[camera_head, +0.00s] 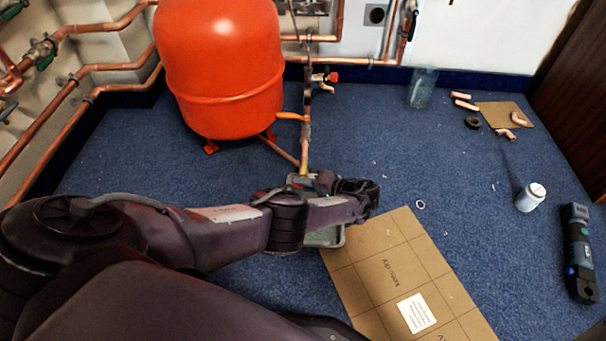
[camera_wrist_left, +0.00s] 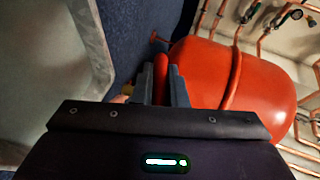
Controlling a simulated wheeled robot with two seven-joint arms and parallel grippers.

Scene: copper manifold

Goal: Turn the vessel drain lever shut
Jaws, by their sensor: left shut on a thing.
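The orange-red vessel (camera_head: 222,65) stands at the back left, and it also fills the right of the left wrist view (camera_wrist_left: 245,85). A thin pipe (camera_head: 306,125) drops beside it to a brass end (camera_head: 303,177) over a grey tray (camera_head: 328,239). My left gripper (camera_wrist_left: 162,85) is shut on a narrow red handle (camera_wrist_left: 162,73), which I take for the drain lever. In the head view my left wrist and hand hide the lever and most of the tray. How far the lever is turned cannot be told. My right gripper is not in view.
A cardboard sheet (camera_head: 385,275) lies right of the tray. A white bottle (camera_head: 529,198) and a dark tool (camera_head: 578,252) are at the right. A clear jar (camera_head: 422,88) and copper fittings (camera_head: 466,101) lie at the back. A red-handled valve (camera_head: 329,78) is behind the pipe.

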